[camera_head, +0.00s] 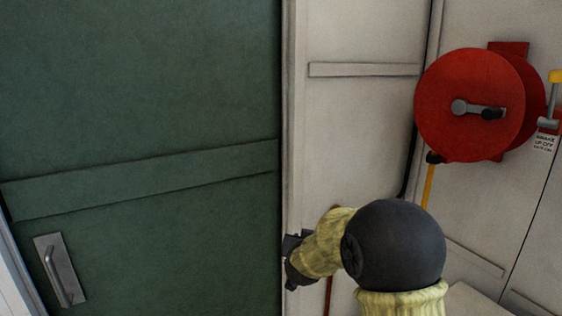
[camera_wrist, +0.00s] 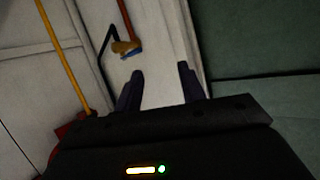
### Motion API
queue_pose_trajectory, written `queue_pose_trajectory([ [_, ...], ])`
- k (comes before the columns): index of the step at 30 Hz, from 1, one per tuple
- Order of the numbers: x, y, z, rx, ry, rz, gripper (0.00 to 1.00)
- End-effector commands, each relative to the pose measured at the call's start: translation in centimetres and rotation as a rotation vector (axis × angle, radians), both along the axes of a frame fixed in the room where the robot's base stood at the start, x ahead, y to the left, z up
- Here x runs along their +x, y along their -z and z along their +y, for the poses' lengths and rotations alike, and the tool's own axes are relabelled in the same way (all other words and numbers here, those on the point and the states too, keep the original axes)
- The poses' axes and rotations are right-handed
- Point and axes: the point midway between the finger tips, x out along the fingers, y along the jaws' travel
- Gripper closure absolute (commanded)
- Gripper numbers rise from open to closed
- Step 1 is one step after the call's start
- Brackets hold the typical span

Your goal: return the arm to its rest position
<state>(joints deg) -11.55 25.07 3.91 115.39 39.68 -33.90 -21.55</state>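My arm, with pale yellow sleeves and a black rounded joint, reaches in from the lower right in the head view. My gripper (camera_head: 290,268) is at its far end, in front of the white wall near the green door's right edge, partly hidden by my arm. In the wrist view my gripper (camera_wrist: 161,68) has its two dark fingers apart, with nothing between them. It is open and empty.
A green door (camera_head: 150,90) with a metal handle (camera_head: 59,270) fills the left. A red hose reel (camera_head: 470,105) is on the white wall at right, above a yellow pole (camera_head: 428,187). The wrist view shows a red pipe (camera_wrist: 125,20) with a yellow and blue end (camera_wrist: 128,48) beyond the fingers.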

Motion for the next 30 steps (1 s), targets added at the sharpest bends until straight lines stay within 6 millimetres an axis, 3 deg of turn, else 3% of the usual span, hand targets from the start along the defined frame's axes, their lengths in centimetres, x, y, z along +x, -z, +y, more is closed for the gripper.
queue_pose_trajectory([
  [5,-7.1,1.5,-1.6,0.02,-0.132,0.244,0.6],
  [15,-25.5,5.5,-6.8,0.004,-0.208,0.79,0.6],
  [18,-29.4,6.1,-8.0,-0.005,-0.198,0.898,0.6],
  [22,-31.4,6.4,-8.5,-0.014,-0.191,0.957,0.6],
  [30,-31.4,6.4,-8.5,-0.015,-0.192,0.959,0.6],
])
